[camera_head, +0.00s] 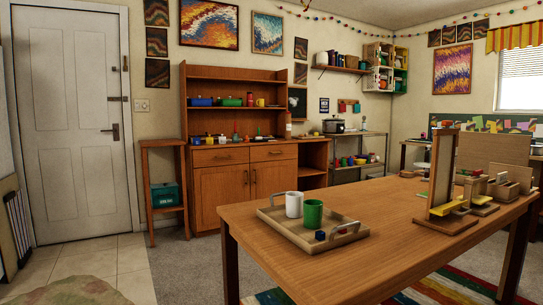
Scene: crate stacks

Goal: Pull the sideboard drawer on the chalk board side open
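A wooden sideboard (199,190) with a shelf hutch stands against the back wall, left of centre. It has two drawers side by side, the left drawer (205,158) and the right drawer (262,154). Both look shut, each with a small dark handle. Two cupboard doors below also look shut. A small dark panel (297,104) hangs on the wall just right of the hutch. I cannot tell whether it is the chalk board. My gripper is not in view.
A wooden table (281,268) fills the right foreground, carrying a tray (328,244) with a white mug (294,205) and a green mug (313,213). A narrow stand (163,143) adjoins the sideboard's left side. Grey carpet (190,262) is clear before the sideboard.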

